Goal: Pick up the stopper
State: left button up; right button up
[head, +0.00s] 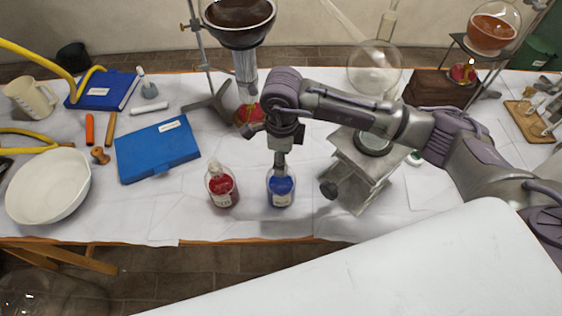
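My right gripper (281,160) comes in from the right and points down at the neck of a bottle of blue liquid (281,188). Its narrow dark fingers are at the bottle's mouth. They hide the top, so I cannot see a stopper there or tell whether the fingers are closed on one. A bottle of red liquid (222,187) stands upright just to the left, with a clear top. A small brown wooden piece (100,156), possibly a stopper, lies at the left of the table. My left gripper is not in view.
A blue box (158,149) and a white bowl (48,187) lie to the left. A metal jack stand (360,170) is close on the right. A retort stand with a funnel (239,18) rises behind. Bare table lies between the blue box and the red bottle.

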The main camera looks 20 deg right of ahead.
jog(key=c, duration=1)
jog(key=shift+r+b, duration=0.3)
jog(key=shift+r, duration=0.15)
jog(key=r, duration=0.1)
jog(key=r+b, duration=0.2)
jog(key=shift+s+d+r, duration=0.3)
jog(key=shift+s+d, duration=0.05)
jog(key=shift+s, duration=0.05)
jog(key=shift+s+d+r+b, duration=0.25)
jog(key=shift+s+d+r, duration=0.8)
jog(key=shift+s+r, duration=0.45)
jog(key=shift+s+d+r+b, duration=0.3)
jog(key=shift+s+d+r, duration=0.75)
jog(key=shift+s+r, duration=0.5)
jog(key=shift+s+d+r+b, duration=0.25)
jog(key=shift+s+d+r, duration=0.9)
jog(key=shift+r, duration=0.6)
